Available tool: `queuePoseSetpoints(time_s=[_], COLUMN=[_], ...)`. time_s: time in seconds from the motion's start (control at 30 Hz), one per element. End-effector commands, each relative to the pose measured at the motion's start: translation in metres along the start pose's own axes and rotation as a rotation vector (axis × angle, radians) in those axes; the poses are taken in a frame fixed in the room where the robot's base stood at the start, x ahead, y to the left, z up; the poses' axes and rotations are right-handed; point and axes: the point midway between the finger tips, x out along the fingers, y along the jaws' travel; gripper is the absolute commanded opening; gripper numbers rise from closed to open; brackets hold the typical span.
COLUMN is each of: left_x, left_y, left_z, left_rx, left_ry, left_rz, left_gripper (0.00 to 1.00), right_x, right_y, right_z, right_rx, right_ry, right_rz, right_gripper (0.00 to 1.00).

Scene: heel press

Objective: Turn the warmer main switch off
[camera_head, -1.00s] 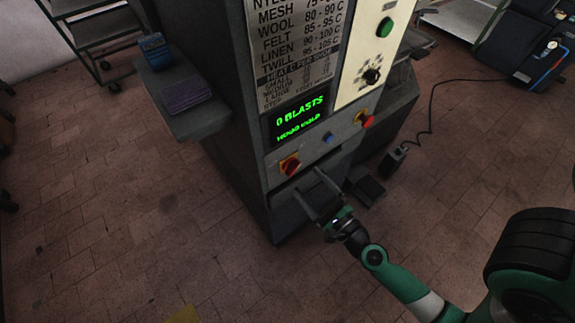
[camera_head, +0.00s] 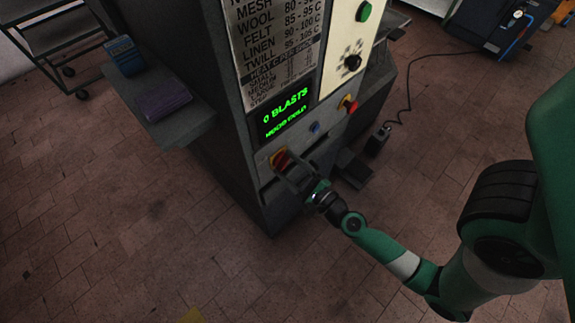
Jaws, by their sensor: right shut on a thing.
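The warmer main switch (camera_head: 279,158) is a red rotary knob on a yellow plate, low on the left of the machine's front panel. My right gripper (camera_head: 287,170) is at the switch, its fingers shut on the red knob and partly covering it. The knob's exact angle is hard to tell behind the fingers. The display (camera_head: 285,114) above it is lit green and reads "0 BLASTS" with a smaller line below. My left gripper is not in view.
A blue button (camera_head: 314,127) and a red knob on yellow (camera_head: 350,105) sit to the right on the panel. A green button (camera_head: 363,11) and black dial (camera_head: 352,62) are higher. A side shelf (camera_head: 182,128) juts out left. A pedal (camera_head: 352,168) and cable lie on the brick floor.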

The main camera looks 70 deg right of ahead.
Motion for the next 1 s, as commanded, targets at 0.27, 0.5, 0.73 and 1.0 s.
queuePoseSetpoints(time_s=[0.27,0.5,0.73,1.0], left_x=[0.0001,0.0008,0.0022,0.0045], left_y=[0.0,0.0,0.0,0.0], left_z=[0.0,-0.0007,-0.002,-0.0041], left_rx=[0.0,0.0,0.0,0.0], left_ry=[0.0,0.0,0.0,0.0], left_rz=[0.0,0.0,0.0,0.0], left_gripper=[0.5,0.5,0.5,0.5], right_x=[0.0,0.0001,0.0001,0.0001], right_y=[-0.0001,0.0002,0.0009,0.002], right_z=[0.0001,0.0002,0.0002,0.0], right_rx=[-0.007,-0.074,-0.229,-0.479], right_ry=[0.0,0.0,0.0,0.0], right_rz=[0.0,0.0,0.0,0.001], right_gripper=[0.14,0.14,0.14,0.14])
